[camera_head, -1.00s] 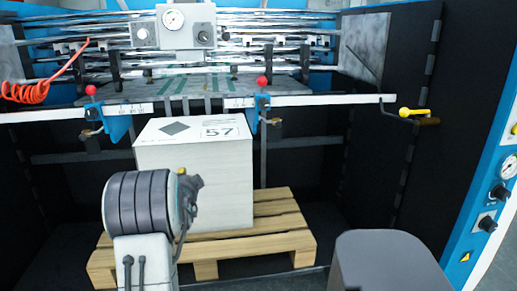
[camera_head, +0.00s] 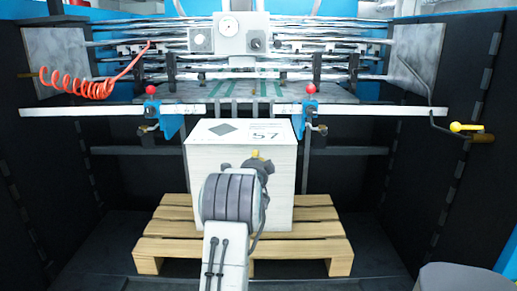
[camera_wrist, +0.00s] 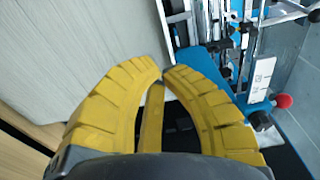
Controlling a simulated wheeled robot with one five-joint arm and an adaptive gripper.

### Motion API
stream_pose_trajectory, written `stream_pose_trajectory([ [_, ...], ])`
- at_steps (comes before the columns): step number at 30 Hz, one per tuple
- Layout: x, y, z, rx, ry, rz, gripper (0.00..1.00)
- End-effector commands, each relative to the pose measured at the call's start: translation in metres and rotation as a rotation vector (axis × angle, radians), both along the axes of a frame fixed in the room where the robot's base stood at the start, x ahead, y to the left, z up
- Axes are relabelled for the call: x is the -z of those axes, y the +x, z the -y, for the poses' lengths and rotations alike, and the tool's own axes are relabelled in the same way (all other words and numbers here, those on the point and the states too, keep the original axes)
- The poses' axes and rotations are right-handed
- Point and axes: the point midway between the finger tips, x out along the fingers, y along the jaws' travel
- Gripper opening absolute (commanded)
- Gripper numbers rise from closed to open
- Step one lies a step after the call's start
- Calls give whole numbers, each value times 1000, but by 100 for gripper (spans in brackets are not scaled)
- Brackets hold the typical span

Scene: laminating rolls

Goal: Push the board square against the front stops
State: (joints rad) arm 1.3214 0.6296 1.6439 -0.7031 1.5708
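A pale board stack (camera_head: 215,165), its top marked "57" with a dark diamond, sits on a wooden pallet (camera_head: 165,228). Its pale side fills the upper left of the wrist view (camera_wrist: 75,45). Two blue brackets with red knobs, left (camera_head: 167,122) and right (camera_head: 308,112), hang on the white rail above the stack; I cannot tell whether these are the front stops. My gripper (camera_wrist: 163,72) has its yellow fingertips together with nothing visible between them. In the head view my gripper (camera_head: 257,158) is small and mostly hidden by my arm, in front of the stack.
A coiled red hose (camera_head: 75,88) hangs at left and a yellow-handled crank (camera_head: 467,127) at right. Dark side panels stand on both sides. Dark floor beside the pallet is clear.

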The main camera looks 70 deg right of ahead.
Motion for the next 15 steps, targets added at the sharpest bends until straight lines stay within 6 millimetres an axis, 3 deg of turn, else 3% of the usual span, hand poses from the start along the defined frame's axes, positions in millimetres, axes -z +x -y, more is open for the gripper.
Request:
stream_pose_trajectory([
  [15, -1, 15, 58, 0, 0, 0, 0],
])
